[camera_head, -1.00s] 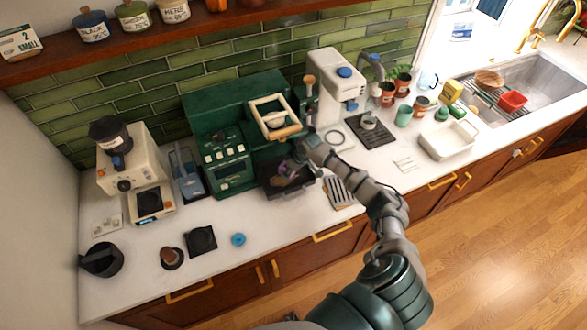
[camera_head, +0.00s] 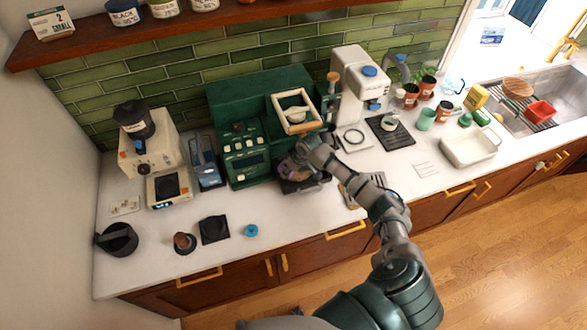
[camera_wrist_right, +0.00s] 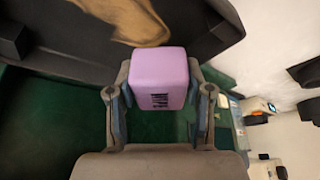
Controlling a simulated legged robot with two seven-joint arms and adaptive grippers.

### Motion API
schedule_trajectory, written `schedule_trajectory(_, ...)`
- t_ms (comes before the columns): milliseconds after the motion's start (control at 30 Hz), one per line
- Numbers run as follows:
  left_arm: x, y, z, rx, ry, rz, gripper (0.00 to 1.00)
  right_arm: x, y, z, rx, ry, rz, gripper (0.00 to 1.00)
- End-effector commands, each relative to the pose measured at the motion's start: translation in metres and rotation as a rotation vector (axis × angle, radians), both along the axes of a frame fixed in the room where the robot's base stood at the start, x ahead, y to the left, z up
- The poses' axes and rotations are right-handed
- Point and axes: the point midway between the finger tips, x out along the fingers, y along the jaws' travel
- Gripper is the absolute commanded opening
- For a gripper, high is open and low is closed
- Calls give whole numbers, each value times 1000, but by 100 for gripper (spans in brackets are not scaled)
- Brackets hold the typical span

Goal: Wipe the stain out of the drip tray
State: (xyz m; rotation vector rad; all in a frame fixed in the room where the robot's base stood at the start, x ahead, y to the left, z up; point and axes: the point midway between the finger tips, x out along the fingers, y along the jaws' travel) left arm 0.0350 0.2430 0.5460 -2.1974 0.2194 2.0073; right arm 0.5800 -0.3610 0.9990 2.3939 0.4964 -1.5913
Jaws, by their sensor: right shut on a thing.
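My right gripper (camera_wrist_right: 160,108) is shut on a purple block-shaped sponge (camera_wrist_right: 159,76) with dark lettering. In the head view the sponge (camera_head: 291,169) is over the dark drip tray (camera_head: 306,186) at the front of the green coffee machine (camera_head: 240,148). In the right wrist view a tan-brown stain (camera_wrist_right: 140,20) lies on the floor of the dark drip tray (camera_wrist_right: 216,48), just beyond the sponge. I cannot tell whether the sponge touches the tray floor. My right arm hides part of the tray in the head view. My left gripper is not in view.
A slatted grate (camera_head: 349,196) lies on the counter right of the tray, partly behind my arm. The counter's front left holds a blue puck (camera_head: 251,230) and a black mat (camera_head: 214,229).

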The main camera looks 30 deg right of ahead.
Motion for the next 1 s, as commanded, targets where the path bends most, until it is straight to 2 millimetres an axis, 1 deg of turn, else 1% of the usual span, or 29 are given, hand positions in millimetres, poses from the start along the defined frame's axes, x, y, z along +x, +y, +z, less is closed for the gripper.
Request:
schedule_trajectory(67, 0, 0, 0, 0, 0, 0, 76, 3, -1, 2, 0, -1, -1, 0)
schedule_trajectory(233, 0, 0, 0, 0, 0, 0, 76, 2, -8, 1, 0, 0, -1, 0)
schedule_trajectory(533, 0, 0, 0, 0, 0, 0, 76, -5, -36, 2, -1, 1, -1, 0)
schedule_trajectory(767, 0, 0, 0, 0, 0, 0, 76, -7, -44, 3, 1, 0, -2, 0)
schedule_trajectory(1000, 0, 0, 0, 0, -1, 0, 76, -11, -63, 4, -1, 0, -3, 0)
